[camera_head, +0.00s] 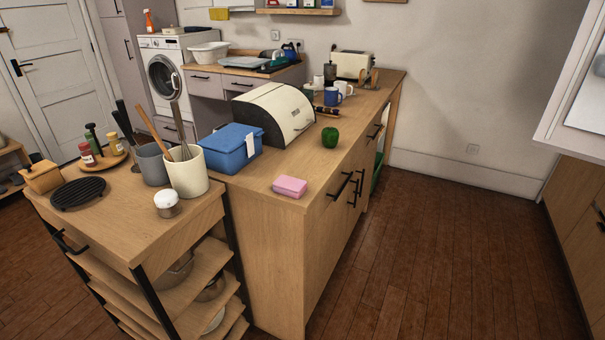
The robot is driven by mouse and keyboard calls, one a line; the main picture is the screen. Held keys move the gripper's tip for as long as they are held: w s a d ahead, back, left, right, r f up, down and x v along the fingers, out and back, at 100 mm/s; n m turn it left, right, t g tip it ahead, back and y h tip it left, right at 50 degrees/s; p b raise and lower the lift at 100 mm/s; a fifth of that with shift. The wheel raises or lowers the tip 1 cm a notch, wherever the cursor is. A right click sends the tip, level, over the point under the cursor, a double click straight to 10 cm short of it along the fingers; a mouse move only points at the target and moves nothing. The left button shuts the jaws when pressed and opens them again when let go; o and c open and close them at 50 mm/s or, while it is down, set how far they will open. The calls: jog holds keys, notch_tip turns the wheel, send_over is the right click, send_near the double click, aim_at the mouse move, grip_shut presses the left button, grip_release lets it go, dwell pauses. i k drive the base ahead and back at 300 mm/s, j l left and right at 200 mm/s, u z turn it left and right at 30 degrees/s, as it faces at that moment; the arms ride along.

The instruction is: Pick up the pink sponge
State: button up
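The pink sponge (290,187) lies flat on the wooden counter (262,174), close to its near right corner. It is a small block with a lighter pink top. Nothing covers it and nothing touches it. My gripper is not in the head camera view.
A blue lidded box (232,148) stands behind and left of the sponge. A green pepper (330,137) and a cream bread box (274,112) are farther back. A utensil crock (187,172) and a white-topped shaker (167,203) stand on the left cart. Floor right of the counter (450,250) is clear.

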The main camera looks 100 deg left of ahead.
aim_at(292, 187)
jog(key=l+u, duration=0.1)
jog(key=u, duration=2.65)
jog(key=i+l+u, duration=0.15)
jog(key=l+u, duration=0.55)
jog(key=u, duration=0.15)
jog(key=i+l+u, duration=0.1)
jog(key=l+u, duration=0.65)
jog(key=u, duration=0.15)
jog(key=k+l, duration=0.1)
jog(key=l, duration=0.25)
jog(key=k+l+u, duration=0.1)
jog(key=l, duration=0.3)
jog(key=k+l+u, duration=0.1)
jog(key=l, duration=0.25)
jog(key=k+l, duration=0.1)
jog(key=l, duration=0.25)
jog(key=k+l+u, duration=0.1)
jog(key=l, duration=0.25)
jog(key=k+l, duration=0.15)
jog(key=l, duration=0.2)
jog(key=i+u, duration=0.05)
